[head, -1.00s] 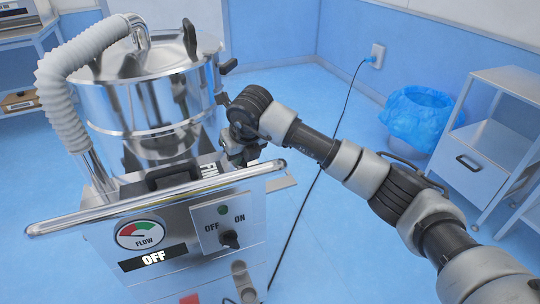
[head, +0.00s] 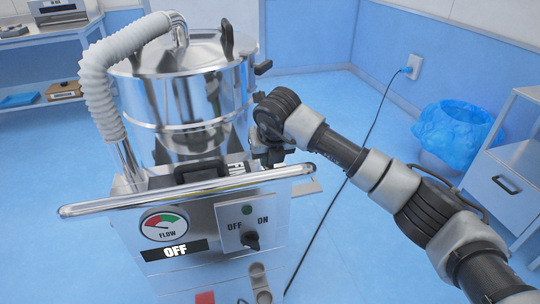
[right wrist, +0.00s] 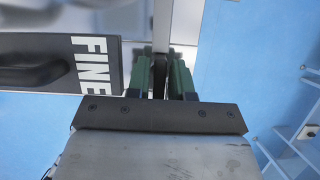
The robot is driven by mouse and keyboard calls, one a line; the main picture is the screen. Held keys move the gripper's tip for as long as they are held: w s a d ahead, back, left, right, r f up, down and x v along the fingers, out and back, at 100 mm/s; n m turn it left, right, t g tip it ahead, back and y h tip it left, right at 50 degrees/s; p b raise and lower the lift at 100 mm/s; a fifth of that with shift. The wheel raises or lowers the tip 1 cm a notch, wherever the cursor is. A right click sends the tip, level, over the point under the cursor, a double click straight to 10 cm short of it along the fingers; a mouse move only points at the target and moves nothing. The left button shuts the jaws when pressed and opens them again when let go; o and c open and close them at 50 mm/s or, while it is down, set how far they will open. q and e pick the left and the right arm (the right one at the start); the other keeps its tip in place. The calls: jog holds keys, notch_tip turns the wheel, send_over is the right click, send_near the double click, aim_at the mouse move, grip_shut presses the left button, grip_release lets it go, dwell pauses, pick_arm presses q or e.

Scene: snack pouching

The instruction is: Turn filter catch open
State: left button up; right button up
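The steel vacuum machine (head: 215,222) stands at the left of the head view. A dark filter drawer marked FINE (right wrist: 60,65) shows at the left of the right wrist view. Beside it, a narrow dark piece, seemingly the filter catch (right wrist: 160,75), sits between the two green fingers of my right gripper (right wrist: 162,78). The fingers look closed against both its sides. In the head view my right gripper (head: 272,156) is at the machine's right side, behind the handlebar, mostly hidden by my wrist. My left gripper is not in view.
A steel handlebar (head: 90,208) crosses the machine's front, above a flow gauge and a switch panel reading OFF. A ribbed grey hose (head: 98,85) rises on the left. A blue-lined bin (head: 455,130) and white cabinet (head: 505,180) stand right.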

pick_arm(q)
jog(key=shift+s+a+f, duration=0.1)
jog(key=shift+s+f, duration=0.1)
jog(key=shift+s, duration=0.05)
pick_arm(e)
jog(key=v, duration=1)
jog(key=shift+s+r, duration=0.2)
jog(key=shift+r, duration=0.15)
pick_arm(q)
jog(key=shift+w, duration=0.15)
